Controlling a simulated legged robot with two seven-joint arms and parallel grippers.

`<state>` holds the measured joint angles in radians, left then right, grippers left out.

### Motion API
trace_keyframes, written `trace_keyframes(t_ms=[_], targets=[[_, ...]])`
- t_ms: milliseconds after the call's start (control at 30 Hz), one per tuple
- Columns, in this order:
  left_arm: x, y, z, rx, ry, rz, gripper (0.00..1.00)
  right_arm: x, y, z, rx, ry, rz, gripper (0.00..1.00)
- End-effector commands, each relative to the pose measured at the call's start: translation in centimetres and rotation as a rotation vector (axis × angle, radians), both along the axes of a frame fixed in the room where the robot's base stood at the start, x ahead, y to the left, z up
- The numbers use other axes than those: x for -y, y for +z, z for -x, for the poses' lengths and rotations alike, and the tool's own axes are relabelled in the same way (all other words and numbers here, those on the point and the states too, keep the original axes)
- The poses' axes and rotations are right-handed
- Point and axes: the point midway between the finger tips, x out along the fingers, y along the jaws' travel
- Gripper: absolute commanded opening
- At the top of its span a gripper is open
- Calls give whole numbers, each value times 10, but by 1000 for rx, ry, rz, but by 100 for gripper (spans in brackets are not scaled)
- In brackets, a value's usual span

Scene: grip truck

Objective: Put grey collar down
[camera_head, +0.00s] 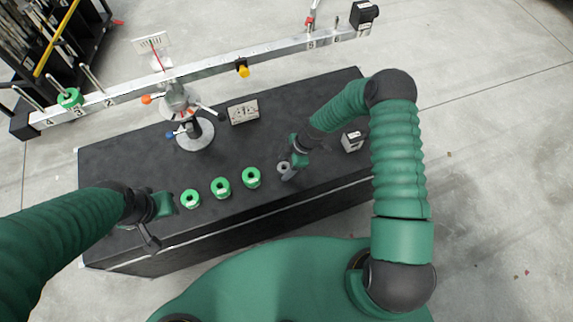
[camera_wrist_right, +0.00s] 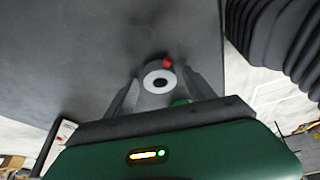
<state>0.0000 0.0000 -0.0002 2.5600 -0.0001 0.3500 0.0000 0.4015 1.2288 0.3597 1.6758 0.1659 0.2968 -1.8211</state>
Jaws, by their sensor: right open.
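The grey collar (camera_head: 284,168) is on the black table (camera_head: 330,100), at the right end of a row of green collars. In the right wrist view the grey collar (camera_wrist_right: 157,87) shows its dark centre hole and a red knob. My right gripper (camera_head: 289,172) is open, low over the table at the grey collar. In the right wrist view its two fingers (camera_wrist_right: 159,96) stand apart on either side of the collar, with gaps visible. My left gripper (camera_head: 150,240) is at the table's left front; its finger opening is unclear.
Three green collars (camera_head: 220,187) stand left of the grey one. A stand (camera_head: 195,132) carries a long numbered beam (camera_head: 200,70) with a green collar (camera_head: 70,97) on its left part. A label plate (camera_head: 243,111) and a small block (camera_head: 352,141) are on the table.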

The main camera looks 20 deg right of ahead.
Motion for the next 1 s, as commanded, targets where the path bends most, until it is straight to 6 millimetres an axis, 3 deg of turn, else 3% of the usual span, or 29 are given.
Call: trace_keyframes(t_ms=[233,600,800,867,1000], targets=[[0,3,0,0,0,0,33,6,13,0,3,-1,-3,63],[0,4,0,0,0,0,33,38,97,6,3,-1,0,63],[0,5,0,0,0,0,33,44,118,11,-10,-17,10,63],[0,5,0,0,0,0,33,44,128,18,-37,-71,43,63],[0,5,0,0,0,0,33,46,176,54,-113,-398,180,63]])
